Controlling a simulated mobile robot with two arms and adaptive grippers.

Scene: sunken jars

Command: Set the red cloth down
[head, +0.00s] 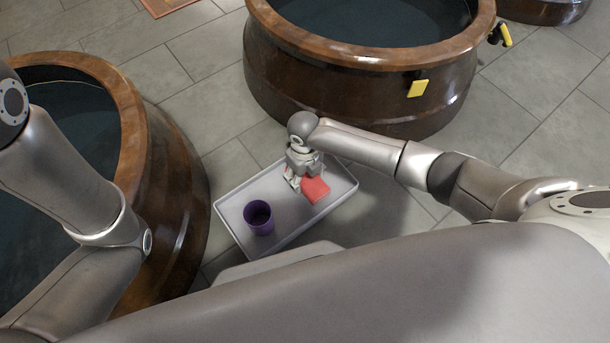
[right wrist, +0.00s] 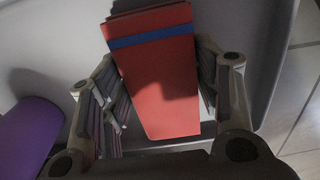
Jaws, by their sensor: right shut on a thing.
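The red cloth (head: 316,191) is a folded red block at the right part of a grey tray (head: 293,237) in the head view. In the right wrist view the cloth (right wrist: 160,95) shows a blue stripe near its far end. My right gripper (head: 299,182) is shut on the cloth, with one finger on either side of it in the wrist view. The cloth is over the tray; I cannot tell whether it touches the tray floor. My left arm comes in at the left of the head view, but its gripper is not in view.
A purple cup (head: 259,217) stands on the tray left of the cloth. Large brown jars with dark liquid stand at the left (head: 165,170) and at the back (head: 300,80). A yellow cloth or sponge (head: 418,88) is on the back jar's side. Tiled floor lies between.

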